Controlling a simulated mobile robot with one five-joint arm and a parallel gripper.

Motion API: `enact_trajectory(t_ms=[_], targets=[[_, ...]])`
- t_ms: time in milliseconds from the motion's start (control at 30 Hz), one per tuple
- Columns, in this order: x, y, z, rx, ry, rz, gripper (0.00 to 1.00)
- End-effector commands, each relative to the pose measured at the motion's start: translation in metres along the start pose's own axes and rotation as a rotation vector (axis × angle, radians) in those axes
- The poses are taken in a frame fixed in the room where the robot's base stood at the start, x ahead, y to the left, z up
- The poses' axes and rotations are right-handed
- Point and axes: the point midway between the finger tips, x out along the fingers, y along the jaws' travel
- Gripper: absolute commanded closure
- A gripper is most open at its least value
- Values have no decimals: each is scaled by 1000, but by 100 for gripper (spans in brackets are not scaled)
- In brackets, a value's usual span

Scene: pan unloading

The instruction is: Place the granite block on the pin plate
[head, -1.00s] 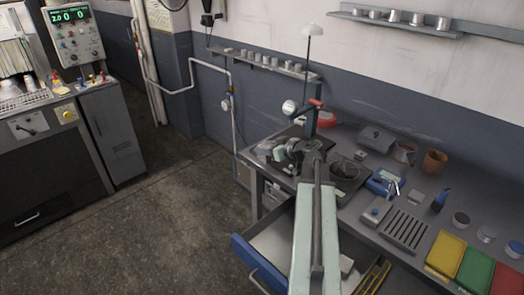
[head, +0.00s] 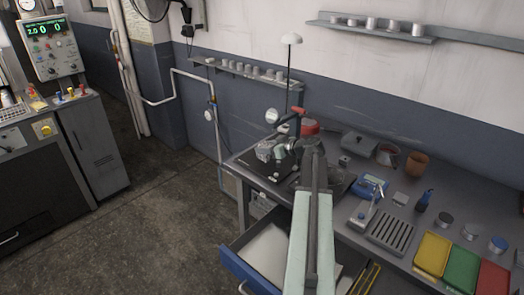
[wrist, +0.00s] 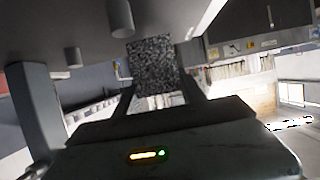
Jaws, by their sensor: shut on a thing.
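The granite block (wrist: 153,66), dark and speckled, sits between the two fingers of my gripper (wrist: 155,92) in the wrist view. My gripper is shut on it. In the head view my gripper (head: 286,153) is over the left end of the bench, partly hidden by my own arm. A black plate (head: 258,171) lies below and left of it; I cannot tell for sure that this is the pin plate. In the wrist view, short grey cylinders (wrist: 72,57) stick out from a dark surface near the block, apart from it.
A red-topped stand (head: 297,119) rises close behind my gripper. A blue device (head: 371,185), a slotted block (head: 391,232) and a yellow tray (head: 433,252) stand on the bench to the right. An open drawer (head: 237,269) juts out in front. The floor at left is clear.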

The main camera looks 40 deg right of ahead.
Motion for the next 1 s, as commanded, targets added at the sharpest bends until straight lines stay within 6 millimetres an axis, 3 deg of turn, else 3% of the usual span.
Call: enact_trajectory(t_ms=[533, 700, 1000], targets=[[-4, 52, 1, 1, 1, 3, 100], [3, 48, 14, 0, 1, 0, 100], [2, 50, 17, 1, 1, 3, 100]])
